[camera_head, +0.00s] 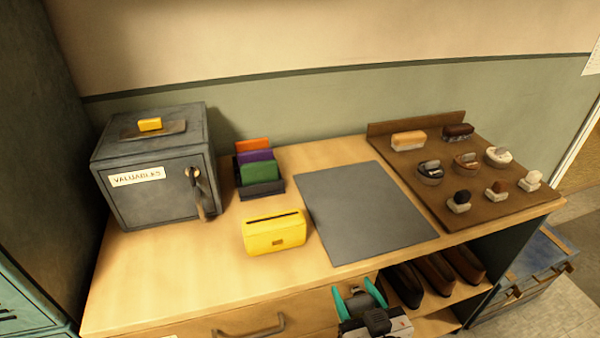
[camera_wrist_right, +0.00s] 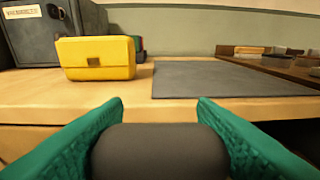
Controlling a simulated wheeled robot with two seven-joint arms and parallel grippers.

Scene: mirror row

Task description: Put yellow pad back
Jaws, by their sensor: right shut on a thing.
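A small yellow block (camera_head: 150,124), perhaps the yellow pad, lies on a dark flat plate (camera_head: 172,129) on top of the grey safe. A larger yellow box-shaped thing (camera_head: 274,234) with a slot along its top stands on the table; it also shows in the wrist view (camera_wrist_right: 96,60). My right gripper (camera_head: 358,298) is low at the table's front edge, right of the larger yellow thing. Its green fingers are apart around a dark rounded thing (camera_wrist_right: 160,150), which looks gripped; I cannot tell what it is. My left gripper is not in view.
The safe (camera_head: 158,192) marked VALUABLES stands at the left. A dark rack (camera_head: 262,189) holds orange, purple and green pieces. A bare grey mat (camera_head: 365,212) lies mid-table. A brown board (camera_head: 440,190) at the right holds several brushes and small items. Dark shoes (camera_head: 435,272) sit on a shelf below.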

